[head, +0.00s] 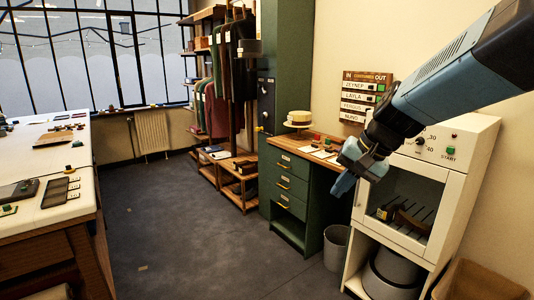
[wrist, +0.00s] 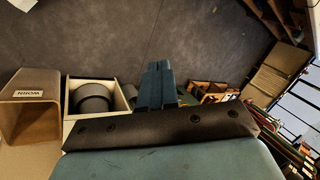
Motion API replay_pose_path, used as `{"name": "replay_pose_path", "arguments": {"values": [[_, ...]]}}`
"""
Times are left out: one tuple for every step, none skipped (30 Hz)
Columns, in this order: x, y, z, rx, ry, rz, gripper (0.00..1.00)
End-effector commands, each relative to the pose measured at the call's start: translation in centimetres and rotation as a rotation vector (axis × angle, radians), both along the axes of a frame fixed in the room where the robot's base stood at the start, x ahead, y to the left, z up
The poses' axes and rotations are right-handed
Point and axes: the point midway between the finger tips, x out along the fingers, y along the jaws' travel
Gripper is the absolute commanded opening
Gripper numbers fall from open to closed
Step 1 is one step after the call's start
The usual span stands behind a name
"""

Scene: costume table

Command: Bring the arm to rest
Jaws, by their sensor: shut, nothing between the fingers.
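My gripper (head: 347,182) is at the right of the head view, at the end of my blue and black arm. It hangs in the air in front of the white cabinet (head: 467,165) and near the green desk. Its fingers are together and hold nothing. In the wrist view the shut blue fingers (wrist: 158,75) point out over the dark floor. The picture does not show the fingers touching anything.
A white-topped table (head: 45,150) is at left. A clothes rack (head: 222,90) stands behind. The floor (head: 180,220) between is clear.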

Motion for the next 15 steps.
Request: {"name": "replay_pose_path", "arguments": {"values": [[-1.3,-0.3,0.4,-0.043,-0.026,0.025,0.0],[-2.0,-0.6,0.5,-0.07,-0.04,0.037,0.0],[-2.8,-1.0,0.7,-0.105,-0.059,0.054,0.0],[-3.5,-1.3,0.8,-0.131,-0.072,0.065,0.0],[-4.1,-1.6,1.0,-0.156,-0.086,0.079,0.0],[-5.0,-2.0,1.2,-0.192,-0.105,0.094,0.0],[-5.6,-2.3,1.3,-0.218,-0.118,0.106,0.0],[-6.2,-2.6,1.4,-0.243,-0.132,0.118,0.0],[-7.0,-3.1,1.5,-0.277,-0.15,0.133,0.0],[-7.6,-3.5,1.7,-0.301,-0.165,0.143,0.0],[-8.1,-3.8,1.7,-0.326,-0.179,0.153,0.0],[-8.8,-4.3,1.8,-0.358,-0.196,0.167,0.0],[-9.3,-4.6,2.0,-0.38,-0.211,0.177,0.0],[-9.8,-4.9,2.0,-0.402,-0.222,0.185,0.0],[-10.3,-5.3,2.1,-0.428,-0.237,0.194,0.0]]}}
